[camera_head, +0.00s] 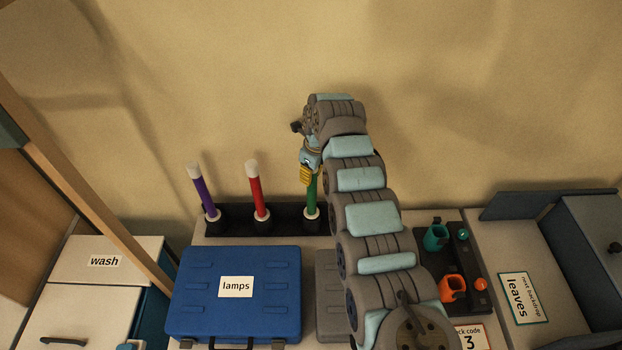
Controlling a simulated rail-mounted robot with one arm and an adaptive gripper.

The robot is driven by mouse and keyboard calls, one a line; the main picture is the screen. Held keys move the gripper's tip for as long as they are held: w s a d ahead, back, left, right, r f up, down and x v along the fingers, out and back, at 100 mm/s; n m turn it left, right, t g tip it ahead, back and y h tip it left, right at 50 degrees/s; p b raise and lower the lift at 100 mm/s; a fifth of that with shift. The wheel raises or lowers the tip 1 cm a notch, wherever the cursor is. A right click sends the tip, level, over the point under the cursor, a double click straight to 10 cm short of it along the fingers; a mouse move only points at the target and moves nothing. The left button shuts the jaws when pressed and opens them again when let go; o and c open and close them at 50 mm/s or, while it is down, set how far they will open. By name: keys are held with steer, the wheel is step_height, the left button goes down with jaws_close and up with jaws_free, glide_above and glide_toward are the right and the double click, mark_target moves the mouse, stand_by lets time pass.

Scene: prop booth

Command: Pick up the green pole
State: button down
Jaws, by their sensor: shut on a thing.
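The green pole (311,198) stands upright in the black rack (285,218), at the right end of a row of three poles. Its lower end sits in a white collar in the rack. My gripper (305,174) is at the pole's upper part and is shut on it. The gripper and arm hide the top of the green pole. The red pole (256,195) and the purple pole (205,195), both with white tops, stand in the same rack to the left.
A blue case (200,290) labelled lamps lies in front of the rack. A dark tray (462,250) with teal and orange items is right of my arm. A white cabinet marked wash (75,265) and a wooden post (95,200) are at left. A grey-blue box (590,235) is at far right.

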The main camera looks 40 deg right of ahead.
step_height(320, 180, up, 10)
steer(key=shift+w+r+b, duration=0.1)
steer(key=shift+b, duration=0.4)
steer(key=shift+r, duration=0.2)
steer(key=shift+a+f, duration=0.2)
steer(key=shift+a, duration=0.55)
steer(key=w+a+p, duration=0.1)
steer(key=w+a, duration=0.2)
steer(key=a, duration=1.3)
steer(key=shift+w, duration=0.15)
steer(key=shift+r+p, duration=0.2)
steer(key=shift+p, duration=0.55)
steer(key=shift+f, duration=0.1)
